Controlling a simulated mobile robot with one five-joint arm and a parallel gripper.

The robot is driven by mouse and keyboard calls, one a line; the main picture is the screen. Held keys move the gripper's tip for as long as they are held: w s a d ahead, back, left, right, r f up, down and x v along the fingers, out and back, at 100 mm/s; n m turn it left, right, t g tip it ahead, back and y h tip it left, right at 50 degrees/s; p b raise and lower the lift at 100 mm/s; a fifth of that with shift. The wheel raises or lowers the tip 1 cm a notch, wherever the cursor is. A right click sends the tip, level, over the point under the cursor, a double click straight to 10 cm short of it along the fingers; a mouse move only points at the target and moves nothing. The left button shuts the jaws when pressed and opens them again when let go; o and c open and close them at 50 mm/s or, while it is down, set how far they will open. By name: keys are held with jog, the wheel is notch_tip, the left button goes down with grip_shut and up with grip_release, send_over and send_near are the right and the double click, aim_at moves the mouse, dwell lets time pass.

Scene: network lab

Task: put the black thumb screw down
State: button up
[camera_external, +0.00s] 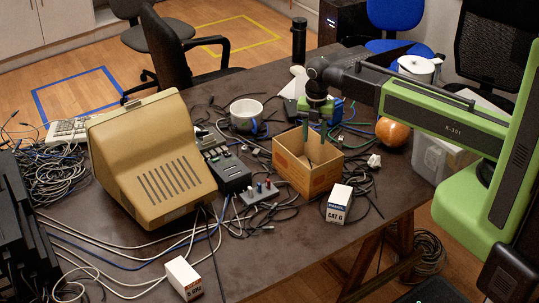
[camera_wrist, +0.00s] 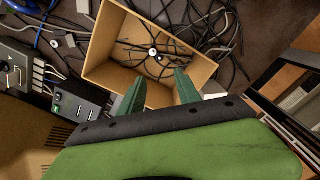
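An open cardboard box (camera_external: 296,172) stands on the table, and it also shows in the wrist view (camera_wrist: 205,68). My gripper (camera_external: 315,140) points down over the box. In the wrist view its two green fingers (camera_wrist: 160,76) are spread apart, with nothing visible between them. A small dark round piece with a light centre (camera_wrist: 159,58) lies in the box among thin dark strands, beside a small white round piece (camera_wrist: 152,52). The dark one may be the black thumb screw, but it is too small to be sure. The box floor is partly hidden in the external view.
A white mug (camera_external: 246,115) and a beige monitor (camera_external: 150,160) stand left of the box.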

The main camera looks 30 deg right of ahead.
jog(key=s+d+m, duration=0.2)
jog(key=d+m, duration=0.8)
jog(key=m, duration=0.3)
jog(key=s+d+m, duration=0.2)
jog(key=d+m, duration=0.9)
jog(key=m, duration=0.2)
jog(key=shift+s+m, duration=0.35)
jog(key=shift+m, duration=0.05)
jog(key=shift+o, duration=0.4)
